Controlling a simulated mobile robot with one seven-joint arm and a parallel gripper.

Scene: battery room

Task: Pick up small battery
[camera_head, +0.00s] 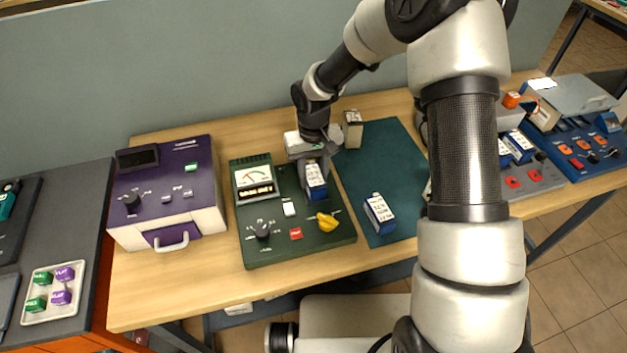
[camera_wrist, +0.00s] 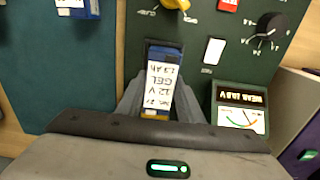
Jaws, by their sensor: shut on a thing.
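My gripper (camera_head: 314,160) points down over the dark green tester and is shut on a small blue battery with a white label (camera_head: 316,181). In the wrist view, the gripper's fingers (camera_wrist: 160,103) lie on both sides of this battery (camera_wrist: 160,82), whose label reads 12 V GEL. The battery is upright at a dark slot in the tester (camera_head: 266,240). I cannot tell whether its base still sits in the slot. Another blue battery (camera_head: 379,214) stands on the dark green mat (camera_head: 392,160), and a dark and beige battery (camera_head: 353,129) stands at the mat's back.
A purple device with a handle (camera_head: 166,195) stands left of the tester. The tester carries a yellow knob (camera_head: 327,221) and a meter (camera_head: 253,180). Blue and grey units (camera_head: 573,145) with batteries stand at the right. The mat's middle is clear. A wall runs behind the table.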

